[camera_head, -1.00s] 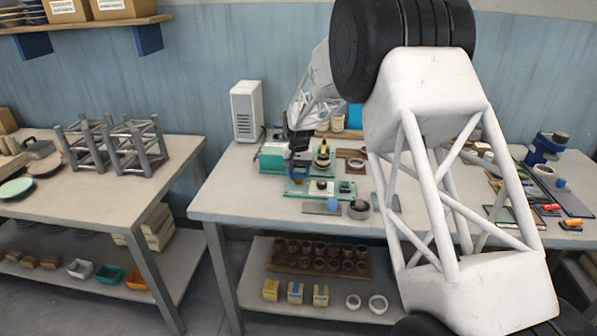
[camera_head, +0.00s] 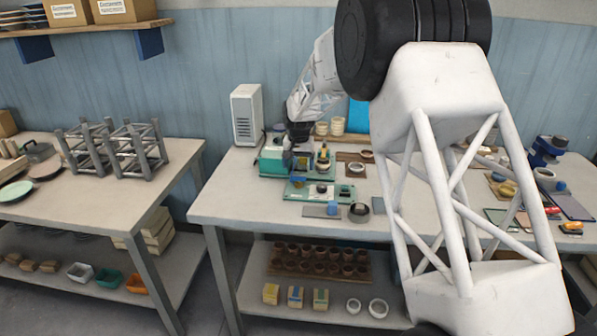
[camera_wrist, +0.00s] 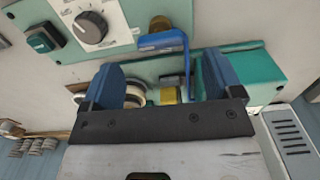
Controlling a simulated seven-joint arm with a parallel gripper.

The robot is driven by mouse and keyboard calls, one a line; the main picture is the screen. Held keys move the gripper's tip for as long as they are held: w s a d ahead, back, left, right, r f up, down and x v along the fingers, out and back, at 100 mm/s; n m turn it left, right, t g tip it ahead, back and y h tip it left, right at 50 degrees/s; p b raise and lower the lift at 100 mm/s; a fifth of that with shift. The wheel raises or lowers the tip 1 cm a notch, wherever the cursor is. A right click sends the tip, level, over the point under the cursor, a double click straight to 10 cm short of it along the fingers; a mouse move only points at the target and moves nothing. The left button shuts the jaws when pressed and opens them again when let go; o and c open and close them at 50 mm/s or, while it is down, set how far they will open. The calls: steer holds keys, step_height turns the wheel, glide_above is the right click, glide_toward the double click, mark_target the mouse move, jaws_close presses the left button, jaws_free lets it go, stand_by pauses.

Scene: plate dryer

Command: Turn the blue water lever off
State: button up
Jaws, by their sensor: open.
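The blue water lever (camera_wrist: 165,40) shows in the wrist view at top centre, as a bent blue handle beside a brass fitting (camera_wrist: 160,24) on the pale green machine panel. My gripper (camera_wrist: 170,78) is open, with its two blue fingers spread to the left and right below the lever. The lever lies just beyond the gap between the fingers and seems apart from them.
A dial (camera_wrist: 90,27) and a dark green button (camera_wrist: 45,38) sit on the panel left of the lever. A white vented box (camera_head: 246,114) stands behind the machine. A small green panel (camera_head: 299,190) and a dark round piece (camera_head: 359,212) lie in front of it.

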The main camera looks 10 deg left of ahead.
mark_target(299, 176)
steer(key=shift+r, duration=1.6)
steer(key=shift+s+d+r, duration=0.25)
steer(key=shift+d+r, duration=0.1)
steer(key=shift+r, duration=0.05)
steer(key=s+d+r, duration=0.5)
steer(key=s+d, duration=0.2)
steer(key=s, duration=0.2)
steer(key=s+d+r+t, duration=0.1)
steer(key=s+d+r, duration=0.45)
steer(key=s, duration=0.35)
steer(key=s+d+r, duration=0.5)
steer(key=s+d, duration=0.3)
steer(key=s, duration=0.1)
steer(key=s+d+f, duration=0.1)
steer(key=s+d, duration=0.2)
steer(key=s, duration=0.7)
steer(key=s+d+f+t, duration=0.1)
steer(key=s+d+f, duration=0.1)
steer(key=s, duration=0.8)
steer(key=s+d+f, duration=0.1)
steer(key=s+d, duration=0.3)
steer(key=s, duration=0.6)
steer(key=shift+f+t, duration=0.3)
